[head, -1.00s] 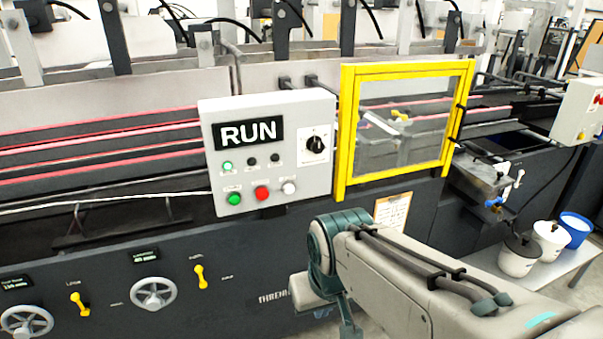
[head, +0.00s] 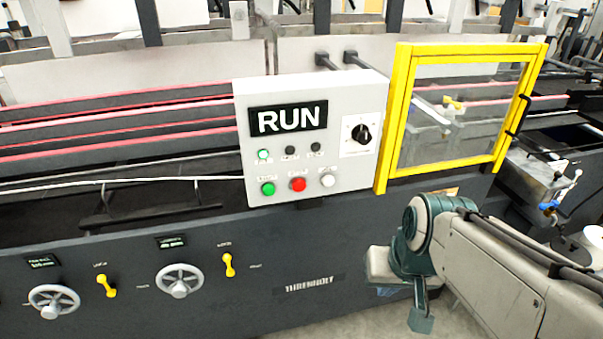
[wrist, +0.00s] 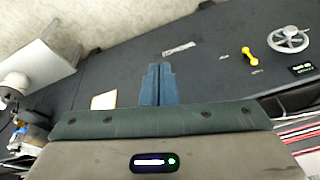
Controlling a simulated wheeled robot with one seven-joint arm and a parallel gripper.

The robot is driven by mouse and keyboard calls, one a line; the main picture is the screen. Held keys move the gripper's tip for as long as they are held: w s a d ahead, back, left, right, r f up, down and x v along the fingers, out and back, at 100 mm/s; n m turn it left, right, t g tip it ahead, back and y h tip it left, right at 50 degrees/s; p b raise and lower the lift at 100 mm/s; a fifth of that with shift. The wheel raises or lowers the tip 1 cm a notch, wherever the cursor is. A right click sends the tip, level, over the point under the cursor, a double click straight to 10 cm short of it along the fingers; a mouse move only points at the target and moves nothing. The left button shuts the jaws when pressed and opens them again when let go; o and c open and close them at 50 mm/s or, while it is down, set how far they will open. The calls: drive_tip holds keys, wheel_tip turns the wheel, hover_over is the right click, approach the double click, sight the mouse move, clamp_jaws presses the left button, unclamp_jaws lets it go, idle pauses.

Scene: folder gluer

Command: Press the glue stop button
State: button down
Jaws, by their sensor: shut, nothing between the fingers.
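A light grey control panel (head: 365,105) stands on the machine in the head view, with a screen (head: 289,118) reading RUN. Its lower row has a green button (head: 268,188), a red button (head: 298,184) and a white button (head: 328,181). Their small labels are too blurred to read, so I cannot tell which button, if any, is the glue stop. My gripper (head: 420,318) hangs low, right of and below the panel, touching nothing. In the wrist view my gripper (wrist: 160,68) has its two blue fingers shut together and empty; no button shows there.
A yellow-framed clear guard (head: 400,120) stands right of the panel. A black rotary knob (head: 361,134) is on the panel. Handwheels (head: 180,281) and yellow levers (head: 229,265) line the lower machine front. In the wrist view a pale table (wrist: 45,65) is at left.

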sight(299, 186)
drive_tip(key=w+a+f+m+t+y, duration=0.1)
drive_tip(key=w+a+m+t+y, duration=0.1)
drive_tip(key=w+a, duration=0.4)
drive_tip(key=w+a+f+m+t+y, duration=0.2)
drive_tip(key=w+a+m, duration=0.3)
drive_tip(key=w, duration=0.8)
drive_tip(key=shift+a+m+t+y, duration=0.3)
drive_tip(key=shift+a+t+y, duration=0.1)
drive_tip(key=shift+y, duration=0.3)
drive_tip(key=shift+w, duration=0.1)
drive_tip(key=w+a+p, duration=0.2)
drive_tip(key=w+p, duration=0.1)
drive_tip(key=w, duration=0.5)
drive_tip(key=shift+w+a, duration=0.2)
drive_tip(key=shift+w, duration=0.1)
idle(0.6)
drive_tip(key=shift+w+a, duration=0.1)
drive_tip(key=shift+w, duration=0.2)
